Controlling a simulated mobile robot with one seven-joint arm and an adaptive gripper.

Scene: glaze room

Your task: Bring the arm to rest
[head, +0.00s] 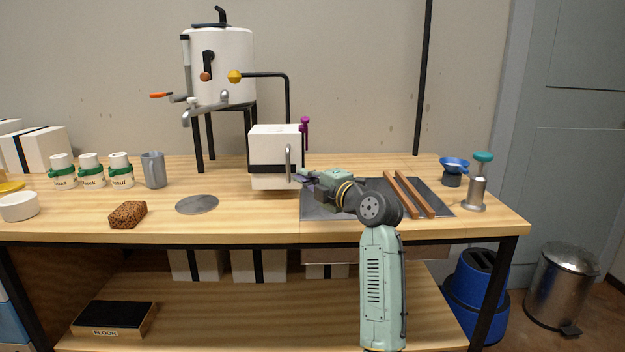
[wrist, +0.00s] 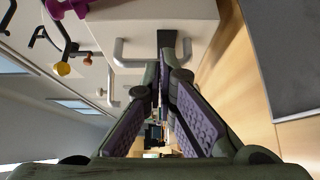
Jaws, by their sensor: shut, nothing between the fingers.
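My gripper (head: 304,178) is over the wooden table (head: 250,230), pointing left at the white box-like unit (head: 272,145) with a metal handle (head: 289,162). In the wrist view my gripper (wrist: 166,70) shows its purple-padded fingers drawn together at the tips, with nothing between them. The white unit's face (wrist: 180,18) and its handle (wrist: 120,50) appear just beyond the fingertips. I cannot tell whether the fingertips touch it. My arm reaches over the dark tray (head: 438,208) on the table.
Two brown rods (head: 409,195) lie on the tray. A metal bottle (head: 476,192) and blue funnel (head: 454,164) stand right. A white tank (head: 222,65) on a black stand is behind. Left are a grey mug (head: 153,170), several labelled jars (head: 91,172) and a brown sponge-like block (head: 128,214).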

